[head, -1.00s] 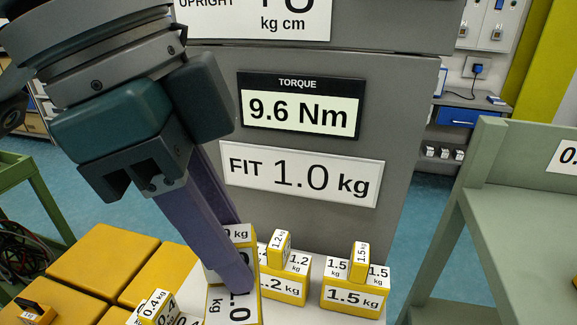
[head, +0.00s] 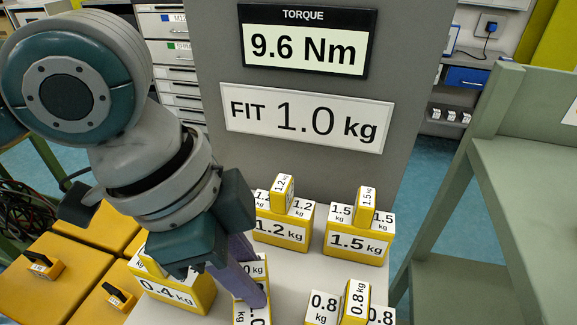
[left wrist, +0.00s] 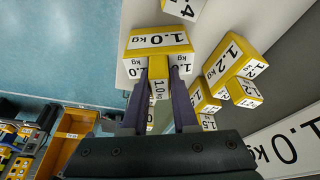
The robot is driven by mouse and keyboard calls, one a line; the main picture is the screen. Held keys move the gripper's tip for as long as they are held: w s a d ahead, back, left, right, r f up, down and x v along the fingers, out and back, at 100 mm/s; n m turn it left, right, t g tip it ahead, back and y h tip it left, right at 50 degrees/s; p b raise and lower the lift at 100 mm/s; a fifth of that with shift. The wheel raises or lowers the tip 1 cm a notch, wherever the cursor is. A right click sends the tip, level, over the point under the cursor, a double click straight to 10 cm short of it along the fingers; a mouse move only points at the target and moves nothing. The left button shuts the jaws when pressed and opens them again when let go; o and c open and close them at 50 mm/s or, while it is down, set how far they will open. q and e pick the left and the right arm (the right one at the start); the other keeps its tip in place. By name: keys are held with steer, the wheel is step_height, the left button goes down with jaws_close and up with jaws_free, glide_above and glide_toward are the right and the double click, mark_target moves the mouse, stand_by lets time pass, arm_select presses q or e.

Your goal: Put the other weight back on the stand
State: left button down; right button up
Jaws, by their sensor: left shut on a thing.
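My left gripper (head: 248,286) is shut on the yellow 1.0 kg weight (head: 252,310), which also shows in the left wrist view (left wrist: 158,42). In the left wrist view the fingers (left wrist: 160,82) lie on either side of its upright handle. The weight is over the pale stand top (head: 292,268), between the 0.4 kg weight (head: 178,294) and the 0.8 kg weight (head: 322,308). I cannot tell whether its underside touches the stand. The fingers and the frame edge hide part of it. My right gripper is not in view.
The 1.2 kg weight (head: 283,230) and the 1.5 kg weight (head: 357,243) stand behind, before the grey panel reading 9.6 Nm and FIT 1.0 kg (head: 305,119). Yellow blocks (head: 45,275) lie at left. A green-grey bench (head: 530,200) stands at right.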

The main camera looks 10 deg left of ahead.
arm_select(q)
steer(key=c, duration=1.2)
jaws_free()
steer(key=shift+f, duration=0.1)
steer(key=o, duration=0.5)
